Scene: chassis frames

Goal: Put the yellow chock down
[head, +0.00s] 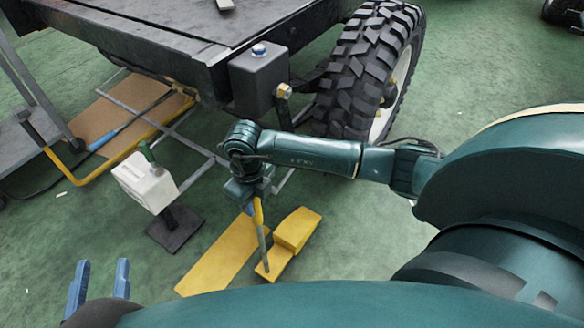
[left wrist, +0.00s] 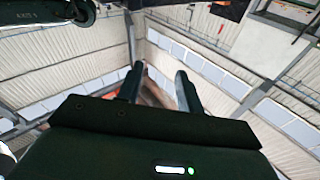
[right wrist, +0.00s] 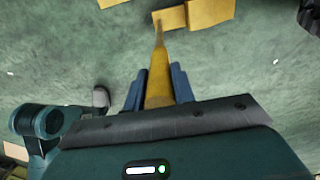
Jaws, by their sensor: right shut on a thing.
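The yellow chock (head: 295,232) is a stepped block with a low end and a raised end, near the floor below the tyre. A grey rod with a yellow grip rises from its low end. My right gripper (head: 257,207) is shut on that grip; in the right wrist view the blue fingers (right wrist: 155,88) close around it, with the chock (right wrist: 205,12) beyond the rod's tip. I cannot tell whether the chock's underside touches the floor. My left gripper (head: 98,280) is open and empty at the lower left; its fingers (left wrist: 160,85) point up towards the roof.
A flat yellow piece (head: 220,262) lies left of the chock. A trailer's tyre (head: 365,70) and grey box (head: 258,80) stand behind. A white container (head: 146,182) sits near a dark plate (head: 176,229). Green floor right of the chock is clear.

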